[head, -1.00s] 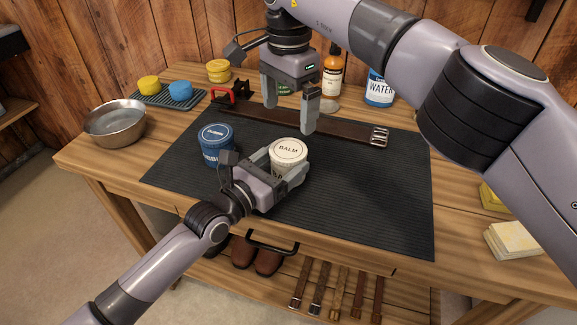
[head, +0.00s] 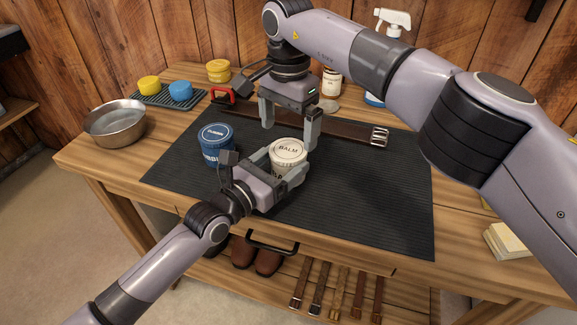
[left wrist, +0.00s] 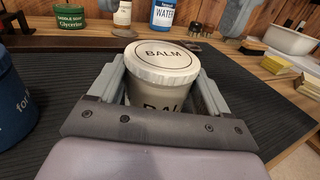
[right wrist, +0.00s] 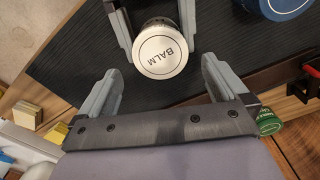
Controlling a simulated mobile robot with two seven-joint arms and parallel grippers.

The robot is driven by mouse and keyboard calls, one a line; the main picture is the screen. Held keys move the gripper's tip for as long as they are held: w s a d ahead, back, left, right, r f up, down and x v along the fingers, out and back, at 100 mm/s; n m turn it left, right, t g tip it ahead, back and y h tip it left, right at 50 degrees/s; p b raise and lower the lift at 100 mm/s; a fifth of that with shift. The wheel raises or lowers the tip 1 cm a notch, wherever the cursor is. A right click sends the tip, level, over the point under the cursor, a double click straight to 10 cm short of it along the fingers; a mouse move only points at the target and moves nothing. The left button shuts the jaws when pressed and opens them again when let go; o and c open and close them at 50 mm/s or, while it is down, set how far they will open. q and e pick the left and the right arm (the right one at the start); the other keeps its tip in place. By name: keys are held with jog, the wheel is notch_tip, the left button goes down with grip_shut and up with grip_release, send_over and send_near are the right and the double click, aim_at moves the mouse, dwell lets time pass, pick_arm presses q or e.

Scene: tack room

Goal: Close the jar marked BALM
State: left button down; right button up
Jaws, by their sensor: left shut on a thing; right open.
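The white BALM jar (head: 280,171) stands on the dark mat, its white lid (head: 289,149) resting on top. In the left wrist view the lid (left wrist: 163,58) looks slightly tilted on the jar body (left wrist: 150,97); I cannot tell whether it is threaded. My left gripper (head: 286,162) is shut around the jar body, one finger on each side. My right gripper (head: 290,137) is open and empty, pointing down just behind and above the jar. In the right wrist view the lid (right wrist: 160,52) shows between and beyond its open fingers (right wrist: 160,68).
A blue jar (head: 215,148) stands close left of the BALM jar. A brown strap (head: 345,127) with a buckle lies behind. A metal bowl (head: 115,125), sponges (head: 180,92) on a tray, and bottles (head: 331,82) stand around the edges. The right part of the mat (head: 370,200) is clear.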

aim_at(288, 149)
jog(key=shift+f, duration=1.9)
pick_arm(q)
jog(key=shift+f, duration=0.1)
pick_arm(e)
jog(key=c, duration=1.1)
jog(key=o, duration=1.1)
jog(key=shift+r, duration=0.15)
jog(key=shift+r, duration=2.15)
